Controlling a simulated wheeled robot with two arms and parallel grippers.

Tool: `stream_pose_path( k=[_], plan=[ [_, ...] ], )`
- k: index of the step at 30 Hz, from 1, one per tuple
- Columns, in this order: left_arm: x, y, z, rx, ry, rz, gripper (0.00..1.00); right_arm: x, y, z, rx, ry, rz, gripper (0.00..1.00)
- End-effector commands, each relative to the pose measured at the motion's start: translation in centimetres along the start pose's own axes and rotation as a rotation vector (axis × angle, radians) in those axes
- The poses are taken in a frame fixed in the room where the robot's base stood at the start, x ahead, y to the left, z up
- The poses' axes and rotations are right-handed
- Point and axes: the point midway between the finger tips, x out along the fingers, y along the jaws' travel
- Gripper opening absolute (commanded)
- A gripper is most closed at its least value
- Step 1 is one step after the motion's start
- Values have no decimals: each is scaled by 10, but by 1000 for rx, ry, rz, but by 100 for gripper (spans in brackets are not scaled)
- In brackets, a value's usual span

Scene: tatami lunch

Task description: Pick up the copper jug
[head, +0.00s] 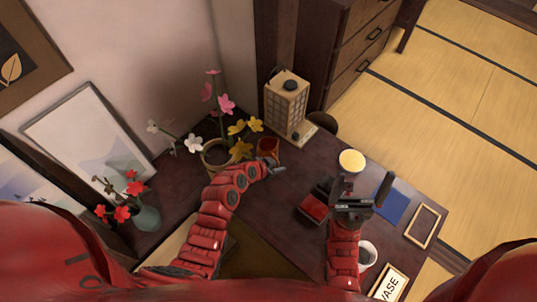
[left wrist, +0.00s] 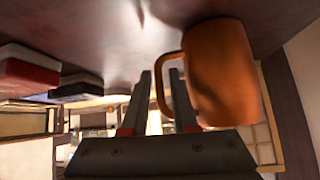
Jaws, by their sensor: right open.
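The copper jug (head: 268,146) stands on the dark table, beside the flower pot and in front of the lantern. In the left wrist view, which looks upside down, the copper jug (left wrist: 222,72) fills the right side with its handle toward my fingers. My left gripper (head: 272,168) is at the jug's near side. In the left wrist view my left gripper's fingers (left wrist: 160,75) are apart, with the handle showing between them and partly behind one finger. I cannot tell whether they touch it. My right gripper (head: 354,192) is open above the table's right part.
A paper lantern (head: 287,98) stands behind the jug. A flower pot (head: 215,155) is close on its left. A red and black box (head: 314,205), yellow-topped bowl (head: 352,160), blue mat (head: 391,206), wooden frame (head: 422,225) and white cup (head: 368,252) lie right.

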Motion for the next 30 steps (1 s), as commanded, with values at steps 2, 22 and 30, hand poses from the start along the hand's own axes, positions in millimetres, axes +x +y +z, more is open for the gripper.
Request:
stream_pose_path(
  k=[2,22,30],
  plan=[
    [10,0,-4,1,1,1,27,1,0,0,0,0,0,100],
    [27,0,-2,1,1,-1,0,0,0,0,0,0,0,100],
    [27,0,-2,1,1,-1,0,0,0,0,0,0,0,100]
  ],
)
